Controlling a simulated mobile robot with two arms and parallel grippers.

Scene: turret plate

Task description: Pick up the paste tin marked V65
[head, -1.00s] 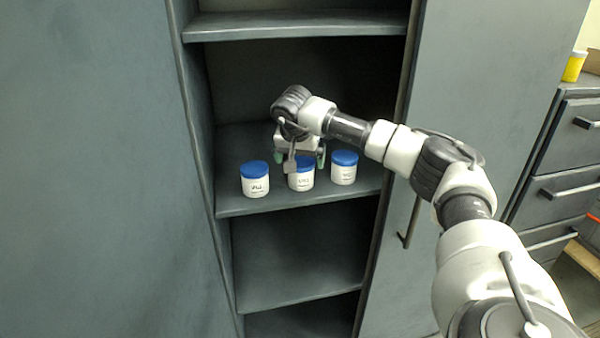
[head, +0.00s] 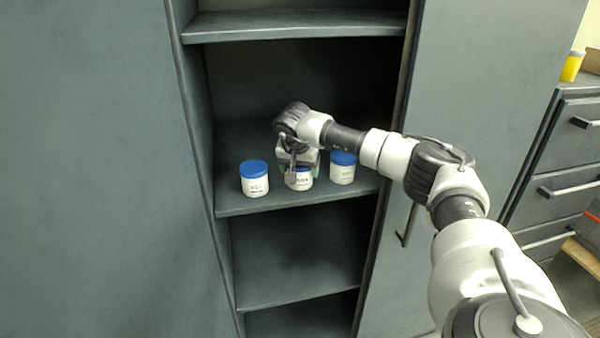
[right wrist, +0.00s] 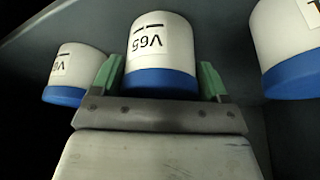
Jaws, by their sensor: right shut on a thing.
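The paste tin marked V65 is white with a blue lid; in the right wrist view (right wrist: 160,50) its label reads V65 upside down. In the head view this tin (head: 303,182) is the middle one of three on the shelf, its top partly hidden by my gripper. My right gripper (right wrist: 161,82) is shut on it, one green fingertip pad on each side near the lid. In the head view the right gripper (head: 300,168) comes down from above over the tin. The tin appears to stand on the shelf. My left gripper is not in view.
A like tin (head: 254,180) stands to the left and another (head: 342,168) close on the right, both on the shelf (head: 290,203). Another shelf board (head: 300,25) is above. Cabinet walls bound both sides. A drawer unit (head: 570,150) stands at the far right.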

